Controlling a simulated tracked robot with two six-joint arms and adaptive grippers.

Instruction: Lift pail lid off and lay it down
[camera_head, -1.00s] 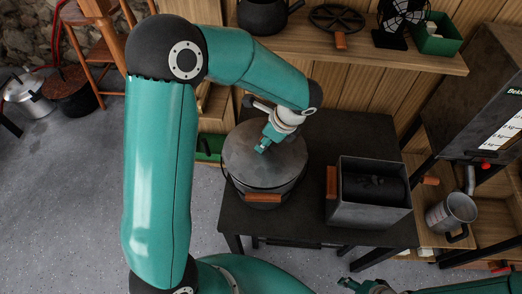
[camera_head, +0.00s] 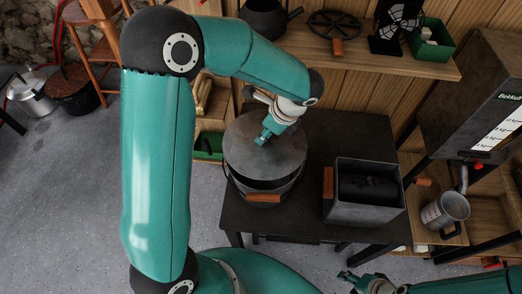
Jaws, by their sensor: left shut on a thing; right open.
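The pail (camera_head: 262,190) is dark, with a wooden grip at its front, and stands on the left part of the black table. Its round grey lid (camera_head: 285,158) is raised and tilted, with a dark gap showing between its front edge and the pail rim. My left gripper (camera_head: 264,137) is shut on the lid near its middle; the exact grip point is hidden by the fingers. My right gripper (camera_head: 346,277) is open and empty at the bottom, in front of the table and apart from everything.
A grey open box (camera_head: 363,212) with dark contents stands on the black table (camera_head: 290,222) right of the pail. A narrow bare strip lies between them. A metal jug (camera_head: 445,210) is on the right shelf. A shelf behind holds a kettle (camera_head: 264,18) and fan (camera_head: 400,22).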

